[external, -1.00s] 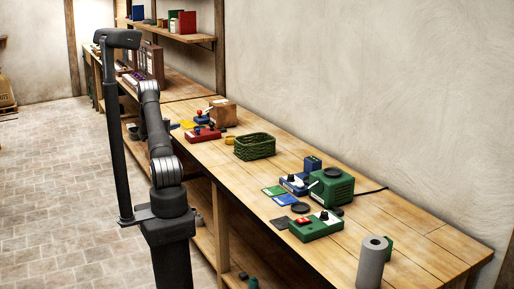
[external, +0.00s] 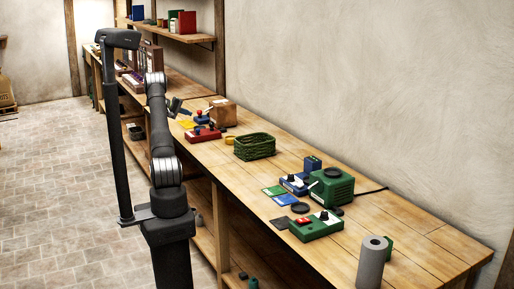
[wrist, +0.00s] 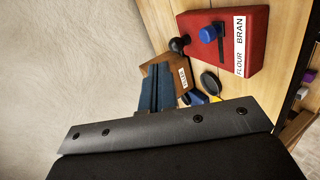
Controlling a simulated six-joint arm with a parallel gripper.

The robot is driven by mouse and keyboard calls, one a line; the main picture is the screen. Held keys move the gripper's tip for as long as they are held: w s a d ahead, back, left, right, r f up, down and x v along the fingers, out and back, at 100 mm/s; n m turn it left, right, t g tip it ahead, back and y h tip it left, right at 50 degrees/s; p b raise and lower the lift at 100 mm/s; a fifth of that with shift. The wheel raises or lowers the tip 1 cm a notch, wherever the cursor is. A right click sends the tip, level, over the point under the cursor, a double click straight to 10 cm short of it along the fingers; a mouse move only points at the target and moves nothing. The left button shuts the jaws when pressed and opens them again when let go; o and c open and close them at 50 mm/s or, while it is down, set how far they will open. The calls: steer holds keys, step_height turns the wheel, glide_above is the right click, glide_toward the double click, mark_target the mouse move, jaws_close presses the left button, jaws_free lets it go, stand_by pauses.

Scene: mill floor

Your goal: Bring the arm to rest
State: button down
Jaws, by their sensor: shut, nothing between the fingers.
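My gripper (external: 184,110) is at the end of my dark arm, above the far part of the wooden bench (external: 215,160). In the wrist view its fingers (wrist: 156,88) are together with nothing between them. A red box (wrist: 222,42) labelled FLOUR and BRAN, with a blue-topped lever, lies ahead and to the right of the fingers. In the external view the red box (external: 203,134) stands on the bench near the gripper. My gripper appears clear of it.
A brown box (external: 222,111) stands behind the red box, close to the gripper. A green basket (external: 254,147), green devices (external: 332,187) and a grey cylinder (external: 372,264) stand nearer along the bench. A shelf (external: 180,32) hangs on the wall. The floor at left is clear.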

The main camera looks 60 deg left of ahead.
steer(key=shift+d+r+g, duration=0.1)
steer(key=shift+r+g, duration=0.6)
steer(key=shift+r, duration=0.05)
